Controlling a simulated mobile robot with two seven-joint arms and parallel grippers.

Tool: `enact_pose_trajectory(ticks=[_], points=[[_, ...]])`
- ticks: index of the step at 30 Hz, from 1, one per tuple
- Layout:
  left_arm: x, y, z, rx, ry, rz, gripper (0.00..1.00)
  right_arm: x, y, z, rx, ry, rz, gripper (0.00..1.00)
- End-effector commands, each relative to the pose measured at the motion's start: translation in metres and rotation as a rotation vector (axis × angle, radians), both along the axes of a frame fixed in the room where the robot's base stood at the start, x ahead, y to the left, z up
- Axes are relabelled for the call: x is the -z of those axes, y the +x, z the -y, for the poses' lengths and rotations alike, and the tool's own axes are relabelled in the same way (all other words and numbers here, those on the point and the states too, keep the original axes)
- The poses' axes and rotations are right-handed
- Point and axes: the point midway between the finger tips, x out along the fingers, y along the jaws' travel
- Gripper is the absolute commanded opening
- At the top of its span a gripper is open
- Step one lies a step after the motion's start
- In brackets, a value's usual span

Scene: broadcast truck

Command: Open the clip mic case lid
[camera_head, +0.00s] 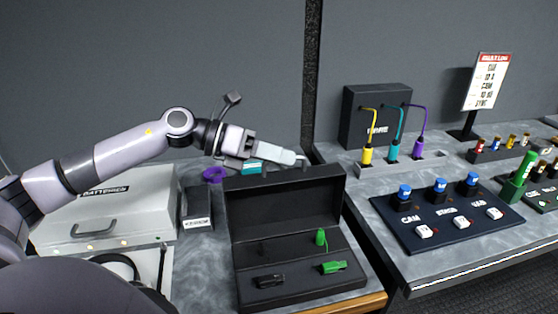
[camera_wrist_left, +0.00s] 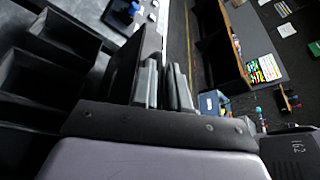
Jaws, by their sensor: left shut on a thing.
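The black clip mic case (camera_head: 300,285) stands on the grey counter with its lid (camera_head: 285,203) raised about upright at the back. Inside lie a green clip mic (camera_head: 333,267) and a black clip (camera_head: 268,281); a small green piece (camera_head: 320,237) stands behind them. My left gripper (camera_head: 299,161) is at the lid's top edge, shut on the lid. In the left wrist view its fingers (camera_wrist_left: 166,84) are close together beside the dark lid panel (camera_wrist_left: 126,72); the exact contact is hidden. My right gripper is not in view.
A pale batteries case (camera_head: 150,195) stands to the left, with a small black box (camera_head: 197,211) beside it. A purple ring (camera_head: 214,174) lies behind. On the right counter are a dark button panel (camera_head: 440,225) and a black box with coloured cables (camera_head: 376,112).

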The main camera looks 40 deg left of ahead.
Motion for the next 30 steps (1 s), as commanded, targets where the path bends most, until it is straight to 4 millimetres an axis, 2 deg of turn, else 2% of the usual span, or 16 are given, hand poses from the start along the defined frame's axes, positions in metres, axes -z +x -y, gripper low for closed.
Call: enact_pose_trajectory(ticks=[12,13,15,25,30], points=[[-0.001,-0.001,0.0,0.003,0.017,0.011,0.0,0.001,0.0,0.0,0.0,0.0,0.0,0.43],[0.0,-0.001,0.0,0.003,0.017,0.011,0.18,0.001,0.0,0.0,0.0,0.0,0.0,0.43],[0.0,-0.001,0.0,0.002,0.017,0.012,0.36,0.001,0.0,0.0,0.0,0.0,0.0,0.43],[-0.001,-0.001,-0.001,0.001,0.016,0.011,0.36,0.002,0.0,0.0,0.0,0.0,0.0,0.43],[-0.001,-0.006,-0.009,-0.002,0.016,0.009,0.36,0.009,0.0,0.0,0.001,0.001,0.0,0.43]])
